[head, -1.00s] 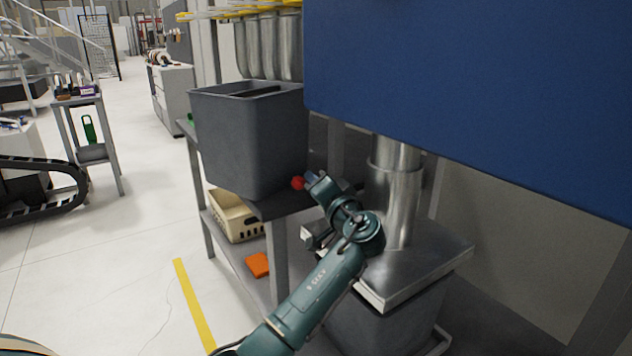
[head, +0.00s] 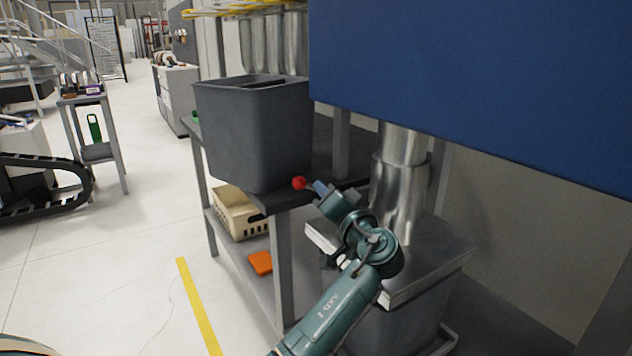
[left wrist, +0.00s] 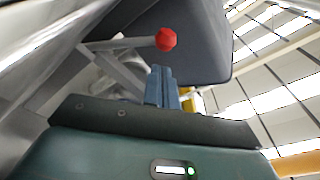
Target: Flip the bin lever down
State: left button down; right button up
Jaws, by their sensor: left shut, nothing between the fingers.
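The lever shows as a red ball knob (head: 299,183), beside the front corner of the dark bench. In the left wrist view the red knob (left wrist: 166,40) sits on the end of a thin pale rod (left wrist: 120,43) that runs to the left. My left gripper (head: 320,187) is shut and empty, just right of the knob and slightly lower. Its blue fingers (left wrist: 160,72) point toward the knob, with a small gap seeming to remain. A dark bin (head: 385,330) stands under a metal lid plate (head: 440,250) and duct. My right gripper is not in view.
A large grey tub (head: 255,135) stands on the bench behind the knob. A big blue panel (head: 470,85) hangs at upper right, above the metal duct (head: 400,190). A beige crate (head: 238,212) and an orange item (head: 260,262) lie on the lower shelf. Floor at left is open.

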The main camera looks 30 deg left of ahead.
pick_arm(q)
jog(key=v, duration=0.9)
jog(key=shift+p, duration=0.3)
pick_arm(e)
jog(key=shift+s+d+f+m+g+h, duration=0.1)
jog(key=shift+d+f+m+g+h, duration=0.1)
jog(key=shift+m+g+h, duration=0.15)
